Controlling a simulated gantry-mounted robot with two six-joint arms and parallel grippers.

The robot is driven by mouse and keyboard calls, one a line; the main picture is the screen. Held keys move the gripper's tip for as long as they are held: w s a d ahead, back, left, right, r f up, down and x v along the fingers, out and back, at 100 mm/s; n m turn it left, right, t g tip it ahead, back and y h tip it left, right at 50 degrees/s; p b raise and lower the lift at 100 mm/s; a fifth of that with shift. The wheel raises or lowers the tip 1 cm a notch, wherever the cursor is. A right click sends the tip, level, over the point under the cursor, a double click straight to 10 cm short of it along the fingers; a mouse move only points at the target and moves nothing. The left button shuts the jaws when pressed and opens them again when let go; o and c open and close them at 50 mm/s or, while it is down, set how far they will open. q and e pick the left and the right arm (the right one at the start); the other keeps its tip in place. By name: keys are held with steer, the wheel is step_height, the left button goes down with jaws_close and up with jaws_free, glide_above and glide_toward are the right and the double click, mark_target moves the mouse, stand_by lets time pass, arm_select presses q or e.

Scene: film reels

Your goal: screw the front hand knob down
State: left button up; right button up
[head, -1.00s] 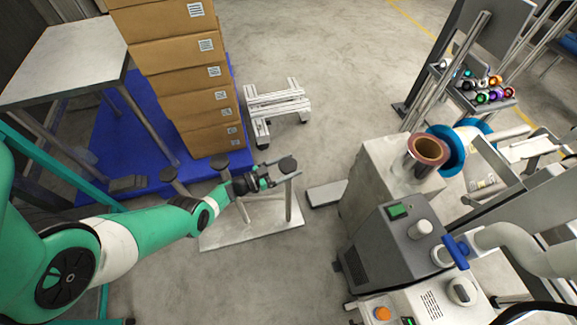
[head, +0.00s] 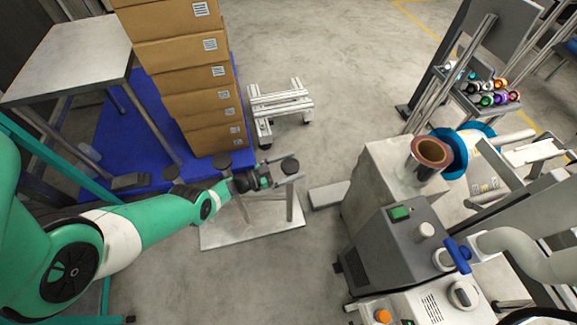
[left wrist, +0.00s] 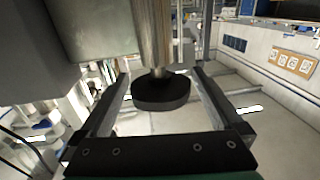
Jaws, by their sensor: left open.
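A round black hand knob (head: 290,166) sits on an upright metal post at the right end of a low stand. My left gripper (head: 295,169) is open, with one finger on each side of this knob. In the left wrist view the black knob (left wrist: 161,94) lies between the spread fingers, with visible gaps to both, and its metal post runs behind it. My right gripper is in neither view.
A stack of cardboard boxes (head: 205,90) stands on a blue platform (head: 88,145) behind the stand. A grey machine (head: 385,250) with a copper roll (head: 430,153) is at the right. Bare floor (head: 250,285) lies in front of the stand's pale base plate (head: 235,237).

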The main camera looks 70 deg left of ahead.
arm_select(q)
steer(key=shift+s, duration=0.35)
steer(key=s+p, duration=0.3)
steer(key=s, duration=0.8)
steer(key=shift+w, duration=0.1)
